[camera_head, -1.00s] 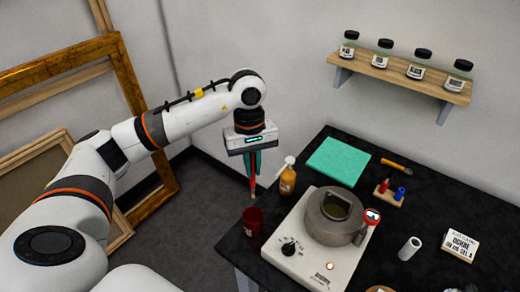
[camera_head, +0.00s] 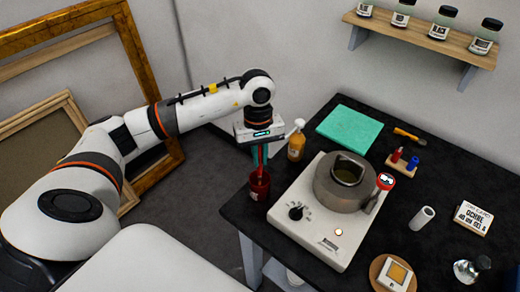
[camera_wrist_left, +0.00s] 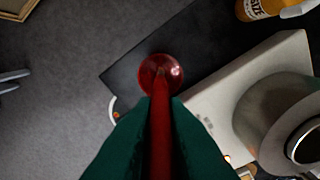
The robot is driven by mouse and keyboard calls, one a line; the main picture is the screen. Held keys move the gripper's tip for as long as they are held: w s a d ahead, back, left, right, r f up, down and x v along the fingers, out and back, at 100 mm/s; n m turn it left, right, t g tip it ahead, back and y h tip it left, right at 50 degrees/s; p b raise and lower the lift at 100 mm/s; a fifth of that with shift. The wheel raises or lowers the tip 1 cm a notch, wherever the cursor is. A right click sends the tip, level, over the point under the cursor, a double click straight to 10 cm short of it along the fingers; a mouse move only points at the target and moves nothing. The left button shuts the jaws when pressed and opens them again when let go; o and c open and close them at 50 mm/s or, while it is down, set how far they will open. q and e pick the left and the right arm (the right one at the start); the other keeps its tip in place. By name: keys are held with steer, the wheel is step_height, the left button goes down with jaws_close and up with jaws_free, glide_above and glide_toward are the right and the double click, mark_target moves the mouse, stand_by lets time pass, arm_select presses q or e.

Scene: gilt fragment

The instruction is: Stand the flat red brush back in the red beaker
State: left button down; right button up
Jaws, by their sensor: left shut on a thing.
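The red beaker (camera_head: 260,188) stands upright at the left corner of the black table; in the left wrist view it (camera_wrist_left: 174,72) is seen from above. My left gripper (camera_head: 260,160) is right above it, pointing down. Its green fingers are shut on the flat red brush (camera_wrist_left: 160,130), which hangs down between them. In the left wrist view the brush's far end overlaps the beaker's mouth. In the head view its lower end meets the beaker's opening; how deep it reaches inside I cannot tell. My right gripper is out of view.
A white hotplate (camera_head: 296,231) carrying a grey pot (camera_head: 340,190) stands close right of the beaker. An amber bottle (camera_head: 296,148) stands behind. A green mat (camera_head: 350,127) lies farther back. The table's left edge (camera_head: 232,222) is close to the beaker.

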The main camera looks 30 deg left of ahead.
mark_target(260, 175)
arm_select(q)
steer(key=shift+f+b, duration=0.7)
steer(key=shift+f, duration=1.4)
steer(key=c, duration=1.4)
jaws_free()
steer(key=shift+o, duration=0.2)
steer(key=shift+w+a+f+b, duration=0.1)
steer(key=shift+w+a+b, duration=0.25)
steer(key=shift+a+b, duration=0.25)
steer(key=shift+d, duration=0.1)
